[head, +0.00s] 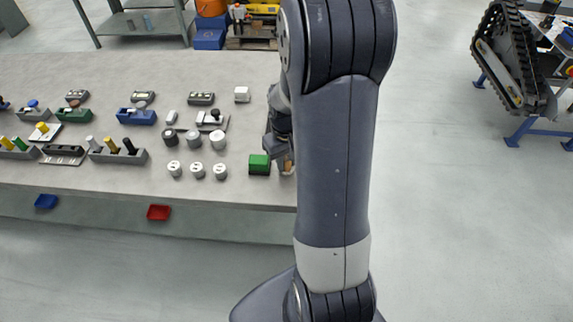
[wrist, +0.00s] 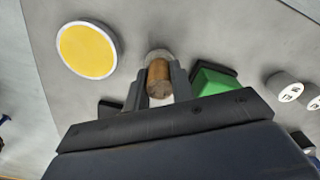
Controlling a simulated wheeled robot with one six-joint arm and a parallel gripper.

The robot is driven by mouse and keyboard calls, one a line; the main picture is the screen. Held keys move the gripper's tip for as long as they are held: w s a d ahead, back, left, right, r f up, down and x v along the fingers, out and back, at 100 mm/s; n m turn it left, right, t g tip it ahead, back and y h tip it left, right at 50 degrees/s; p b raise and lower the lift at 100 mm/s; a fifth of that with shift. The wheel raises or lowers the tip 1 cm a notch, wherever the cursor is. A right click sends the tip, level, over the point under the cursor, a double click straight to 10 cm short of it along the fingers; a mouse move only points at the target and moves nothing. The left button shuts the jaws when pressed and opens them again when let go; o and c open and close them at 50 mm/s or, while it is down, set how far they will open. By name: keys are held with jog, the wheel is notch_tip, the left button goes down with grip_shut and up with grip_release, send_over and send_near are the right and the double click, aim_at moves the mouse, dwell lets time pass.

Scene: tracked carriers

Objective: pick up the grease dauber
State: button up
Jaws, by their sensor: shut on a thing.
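The grease dauber, a brown wooden-looking piece with a pale round end, shows in the wrist view (wrist: 158,80) between the two fingers of my gripper (wrist: 157,92). My gripper is shut on it. In the head view only a small brown part of the dauber (head: 288,167) shows below my gripper (head: 281,150), at the right end of the grey table. My arm hides most of that spot. Whether the dauber touches the tabletop cannot be told.
A green block (head: 259,164) stands close left of my gripper. White cylinders (head: 198,170) and trays of coloured parts (head: 118,151) cover the table (head: 240,192) further left. The wrist view shows a yellow disc with a pale rim (wrist: 87,49). Open floor lies right of my arm.

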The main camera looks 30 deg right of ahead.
aim_at(286, 158)
grip_shut()
notch_tip(286, 158, up, 10)
jog(key=shift+r, duration=0.1)
dwell(0.4)
jog(key=shift+c, duration=0.3)
grip_release()
jog(key=shift+c, duration=1)
